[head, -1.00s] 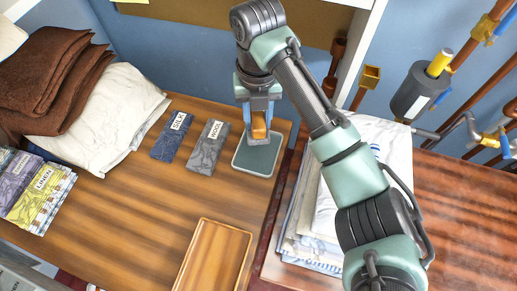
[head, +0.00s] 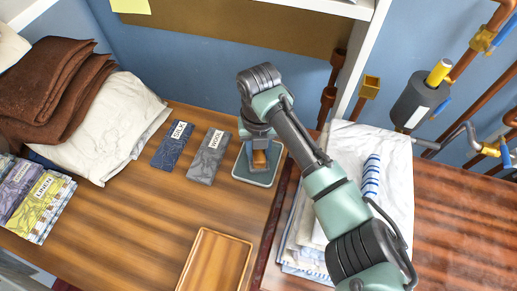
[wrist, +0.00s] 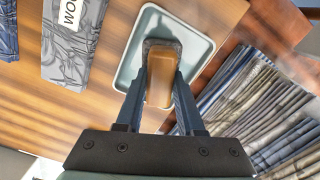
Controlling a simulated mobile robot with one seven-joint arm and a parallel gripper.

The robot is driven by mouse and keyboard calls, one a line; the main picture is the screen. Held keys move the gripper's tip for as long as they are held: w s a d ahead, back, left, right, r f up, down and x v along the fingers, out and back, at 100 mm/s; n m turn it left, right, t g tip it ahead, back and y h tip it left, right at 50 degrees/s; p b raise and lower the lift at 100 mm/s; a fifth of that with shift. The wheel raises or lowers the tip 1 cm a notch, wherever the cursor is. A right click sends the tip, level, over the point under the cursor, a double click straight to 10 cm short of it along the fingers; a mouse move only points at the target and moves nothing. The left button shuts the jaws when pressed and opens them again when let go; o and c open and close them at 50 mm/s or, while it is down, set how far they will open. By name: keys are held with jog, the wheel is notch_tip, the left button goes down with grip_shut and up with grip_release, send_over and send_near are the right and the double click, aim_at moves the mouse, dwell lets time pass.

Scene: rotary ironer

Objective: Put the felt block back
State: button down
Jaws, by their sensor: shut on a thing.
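The felt block (wrist: 160,80) has a wooden grip and a dark grey felt sole. My gripper (head: 259,150) is shut on the block's wooden grip, with one finger on each side in the wrist view (wrist: 160,85). The block also shows in the head view (head: 259,160), mostly below my gripper. A shallow grey-green tray with a pale rim (wrist: 128,72) lies under the block, and it also shows in the head view (head: 262,183). The block is within the tray's outline. I cannot tell whether the sole touches the tray floor.
Two cloth swatches, a dark blue one (head: 172,148) and a grey one (head: 208,162), lie left of the tray. An empty wooden tray (head: 216,262) is in front. Folded linens (head: 340,190) are stacked at right. Brown towels (head: 55,85) and a white cloth lie at left.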

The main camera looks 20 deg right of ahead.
aim_at(258, 151)
jog(key=c, duration=0.5)
grip_release()
jog(key=shift+f, duration=0.1)
notch_tip(258, 151, up, 12)
jog(key=shift+r, duration=0.2)
